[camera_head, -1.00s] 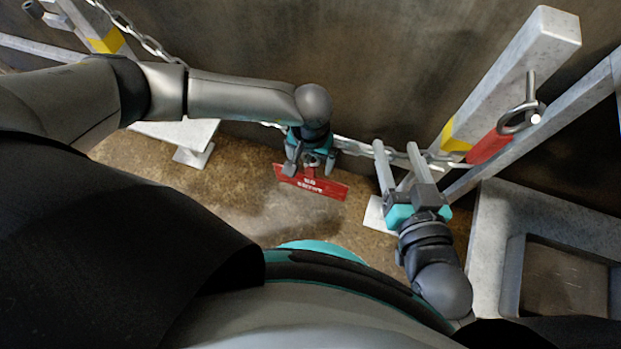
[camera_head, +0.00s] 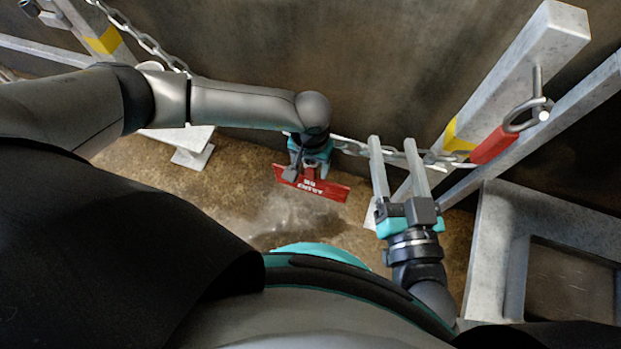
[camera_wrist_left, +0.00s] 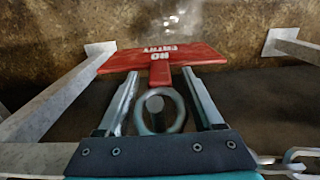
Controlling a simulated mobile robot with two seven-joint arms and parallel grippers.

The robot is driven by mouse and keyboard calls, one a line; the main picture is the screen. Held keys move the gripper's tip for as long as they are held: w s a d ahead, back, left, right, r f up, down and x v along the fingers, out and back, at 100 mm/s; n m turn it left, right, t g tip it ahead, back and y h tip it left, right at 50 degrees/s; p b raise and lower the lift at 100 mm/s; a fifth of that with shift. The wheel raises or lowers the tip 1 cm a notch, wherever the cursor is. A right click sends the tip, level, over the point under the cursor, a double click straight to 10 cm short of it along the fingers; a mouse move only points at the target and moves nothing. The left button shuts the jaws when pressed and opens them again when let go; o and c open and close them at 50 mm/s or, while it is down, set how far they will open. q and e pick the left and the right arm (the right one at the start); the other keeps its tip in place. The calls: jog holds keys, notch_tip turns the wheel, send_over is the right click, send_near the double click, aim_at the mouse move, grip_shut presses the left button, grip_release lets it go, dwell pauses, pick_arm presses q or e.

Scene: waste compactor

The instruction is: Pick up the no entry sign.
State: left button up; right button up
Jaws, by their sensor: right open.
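The no entry sign (camera_head: 325,189) is a red plate with white lettering, hanging low at the chain. It also shows in the left wrist view (camera_wrist_left: 205,54), with a narrow red stem leading to a metal ring (camera_wrist_left: 142,118). My left gripper (camera_head: 309,172) is above the sign and partly hides its top. In the left wrist view its two fingers (camera_wrist_left: 163,78) are apart, one on each side of the ring and stem, with gaps visible. My right gripper (camera_head: 392,142) is open and empty, to the right of the sign.
A metal chain (camera_head: 140,38) runs along the wall between grey posts. A post with yellow tape (camera_head: 525,60) and a red-handled pin (camera_head: 492,146) stand at right. A grey metal frame (camera_head: 493,230) is at lower right. Brown floor lies below the sign.

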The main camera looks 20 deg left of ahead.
pick_arm(q)
grip_shut()
dwell(0.3)
dwell(0.3)
